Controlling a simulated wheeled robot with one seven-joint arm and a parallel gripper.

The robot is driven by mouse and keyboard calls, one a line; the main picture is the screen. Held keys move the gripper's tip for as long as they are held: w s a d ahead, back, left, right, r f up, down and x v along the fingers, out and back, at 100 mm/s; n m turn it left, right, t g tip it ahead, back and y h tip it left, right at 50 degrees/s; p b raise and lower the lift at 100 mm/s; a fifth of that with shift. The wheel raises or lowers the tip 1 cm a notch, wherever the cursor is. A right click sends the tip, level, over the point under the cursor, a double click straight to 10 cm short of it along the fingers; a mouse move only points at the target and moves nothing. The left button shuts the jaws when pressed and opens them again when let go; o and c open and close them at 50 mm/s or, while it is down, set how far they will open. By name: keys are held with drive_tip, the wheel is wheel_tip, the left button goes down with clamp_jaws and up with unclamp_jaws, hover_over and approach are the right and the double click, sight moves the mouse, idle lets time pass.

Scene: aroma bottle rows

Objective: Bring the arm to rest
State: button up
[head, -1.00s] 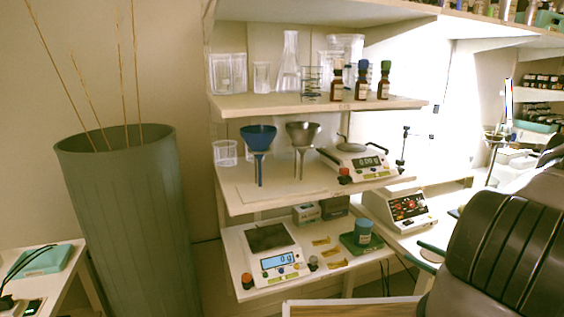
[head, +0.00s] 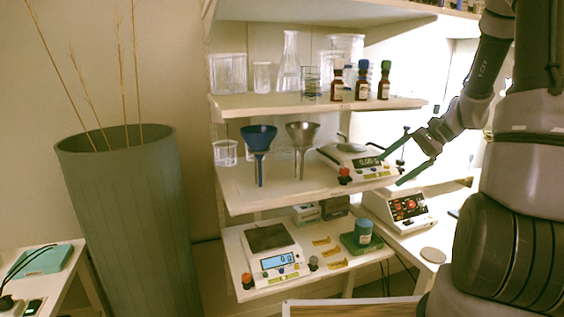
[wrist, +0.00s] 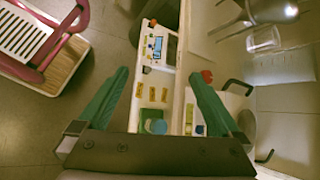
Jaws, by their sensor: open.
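My gripper (head: 391,169) is in the right half of the head view, in front of the right end of the middle shelf. Its two green fingers are spread apart, and nothing is between them. In the wrist view my gripper (wrist: 158,75) is open too, with the lower shelf and its scale visible well beyond the fingers. My arm comes down from the upper right of the head view. Whether a finger touches the middle shelf's edge cannot be told.
Brown bottles (head: 361,84) stand on the upper shelf (head: 280,105). Blue (head: 259,137) and grey (head: 302,133) funnels and a balance (head: 357,163) are on the middle shelf. A scale (head: 272,254) and a teal-lidded jar (head: 363,232) are below. A tall green planter (head: 125,220) stands left.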

drive_tip(key=s+a+r+n+t+h, duration=0.3)
drive_tip(key=s+r, duration=0.5)
drive_tip(key=r, duration=0.1)
drive_tip(key=s+a+r+n+t+h, duration=0.3)
drive_tip(key=s+r+n+h, duration=0.1)
drive_tip(key=s+r, duration=0.4)
drive_tip(key=shift+s+r, duration=0.2)
drive_tip(key=shift+r, duration=0.7)
